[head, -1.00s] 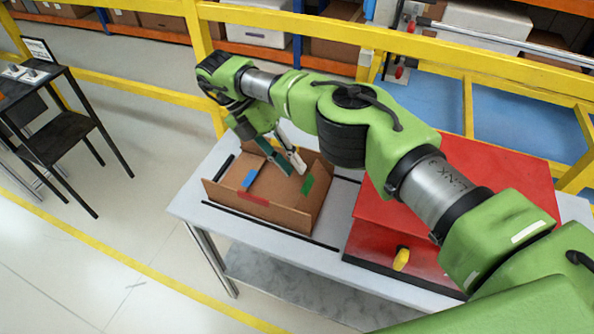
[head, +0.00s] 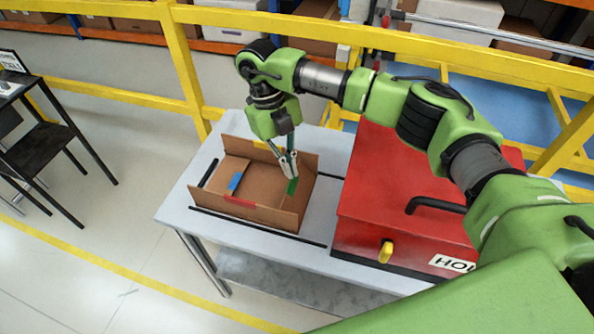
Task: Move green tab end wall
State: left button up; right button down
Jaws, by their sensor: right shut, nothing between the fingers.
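An open brown cardboard box (head: 223,152) sits on the white table (head: 177,205). A green tab (head: 292,187) marks its right end wall. A blue tab (head: 235,181) is on a flap at the left, and a red tab (head: 239,202) is on the front wall. My right gripper (head: 290,174) points down over the right side of the box, its fingers shut and empty. Its tips are at the green tab's upper edge; I cannot tell whether they touch the end wall. My left gripper is not in view.
A red case (head: 368,208) with a black handle and yellow latch stands right of the box. Black strips (head: 258,227) lie along the table. A yellow railing (head: 185,72) runs behind the table. A black chair (head: 50,148) stands at the left.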

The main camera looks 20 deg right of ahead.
jog(key=s+d+r+n+t+y+p, duration=0.2)
jog(key=s+d+r+n+t+y, duration=0.15)
jog(key=d+r+n, duration=0.4)
jog(key=p, duration=0.4)
send_over(296, 187)
jog(key=d, duration=0.2)
jog(key=shift+n+h, duration=0.35)
jog(key=f, duration=0.6)
jog(key=s+f, duration=0.1)
jog(key=f, duration=0.2)
jog(key=shift+a+f, duration=0.25)
jog(key=shift+w+a+f, duration=0.35)
jog(key=shift+a+f, duration=0.1)
jog(key=shift+f, duration=0.05)
